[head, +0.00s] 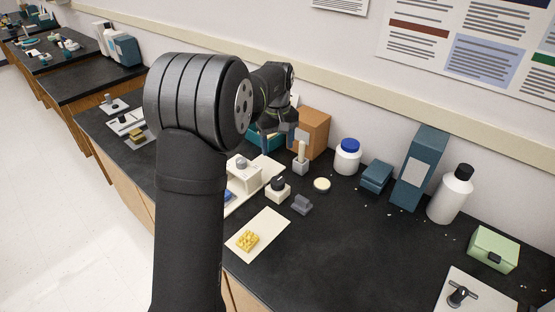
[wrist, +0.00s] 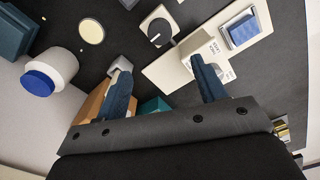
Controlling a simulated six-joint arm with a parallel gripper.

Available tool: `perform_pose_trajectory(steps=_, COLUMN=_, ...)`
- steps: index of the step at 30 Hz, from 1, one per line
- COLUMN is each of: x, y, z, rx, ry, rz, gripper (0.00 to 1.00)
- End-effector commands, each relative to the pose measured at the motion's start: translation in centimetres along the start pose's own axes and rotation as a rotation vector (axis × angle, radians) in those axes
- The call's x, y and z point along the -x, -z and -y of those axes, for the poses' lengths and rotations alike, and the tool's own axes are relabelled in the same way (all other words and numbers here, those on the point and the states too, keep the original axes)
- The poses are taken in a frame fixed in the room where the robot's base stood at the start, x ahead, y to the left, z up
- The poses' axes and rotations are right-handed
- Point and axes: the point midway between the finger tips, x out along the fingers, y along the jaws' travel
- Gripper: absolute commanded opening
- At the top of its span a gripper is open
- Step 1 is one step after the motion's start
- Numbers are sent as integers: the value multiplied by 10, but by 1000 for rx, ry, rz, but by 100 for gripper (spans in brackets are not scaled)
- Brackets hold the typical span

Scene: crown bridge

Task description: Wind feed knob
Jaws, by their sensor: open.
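A dark round knob (head: 278,183) with a white pointer line sits on a small cream block, right of a long cream base (head: 243,180). The knob also shows in the wrist view (wrist: 160,31), beyond my fingertips. I take it for the feed knob; no label on it is readable. The base carries a printed card (wrist: 211,54) and a blue-grey block (wrist: 242,29). My gripper (head: 283,136) is open and empty, behind the knob near the wall. In the wrist view, its two blue fingers (wrist: 160,64) stand wide apart; the knob is not between them.
A grey block with an upright cream peg (head: 301,158) stands close by my gripper. A brown box (head: 312,132), a blue-lidded jar (head: 347,157), a cream disc (head: 322,185) and a dark grey block (head: 301,204) surround the knob.

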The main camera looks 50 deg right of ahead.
Motion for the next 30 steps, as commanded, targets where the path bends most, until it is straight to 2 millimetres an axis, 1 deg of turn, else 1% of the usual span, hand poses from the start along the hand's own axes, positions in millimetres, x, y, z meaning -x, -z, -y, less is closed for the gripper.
perform_pose_trajectory(steps=1, x=9, y=1, z=0, rx=0, ry=-2, rz=-3, gripper=64)
perform_pose_trajectory(steps=3, x=18, y=0, z=0, rx=0, ry=-2, rz=-2, gripper=64)
perform_pose_trajectory(steps=7, x=27, y=0, z=0, rx=0, ry=0, rz=0, gripper=64)
perform_pose_trajectory(steps=11, x=29, y=0, z=0, rx=0, ry=0, rz=0, gripper=64)
perform_pose_trajectory(steps=19, x=28, y=0, z=0, rx=0, ry=0, rz=0, gripper=64)
perform_pose_trajectory(steps=23, x=20, y=0, z=0, rx=0, ry=1, rz=1, gripper=64)
perform_pose_trajectory(steps=25, x=11, y=0, z=0, rx=0, ry=1, rz=2, gripper=64)
perform_pose_trajectory(steps=30, x=-21, y=0, z=0, rx=0, ry=2, rz=3, gripper=64)
